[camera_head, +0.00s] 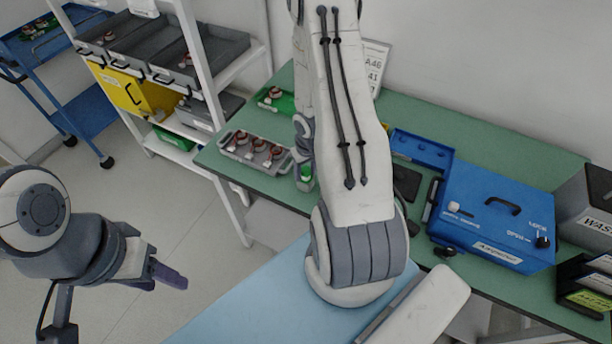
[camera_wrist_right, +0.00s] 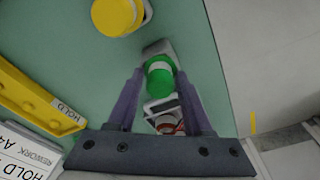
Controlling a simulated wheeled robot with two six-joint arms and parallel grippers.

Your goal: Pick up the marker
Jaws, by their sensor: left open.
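The marker is most likely the green-capped, pale-bodied piece (camera_wrist_right: 159,82) in the right wrist view; a small green piece also shows beside my right arm in the head view (camera_head: 306,172). My right gripper (camera_wrist_right: 161,74) has its two purple fingers apart, one on each side of the green piece. A gap shows at each side, so it looks open and not closed on it. In the head view my right arm hides most of that gripper. My left gripper (camera_head: 170,276) is open and empty over the floor at lower left, away from the bench.
A yellow round-topped piece (camera_wrist_right: 115,14) stands close by, beside a yellow HOLD tray (camera_wrist_right: 30,100). A grey tray with several copper-wound parts (camera_head: 232,153) sits at the green bench's left end. A blue tester box (camera_head: 490,215) stands at right. A shelf rack (camera_head: 205,70) is at left.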

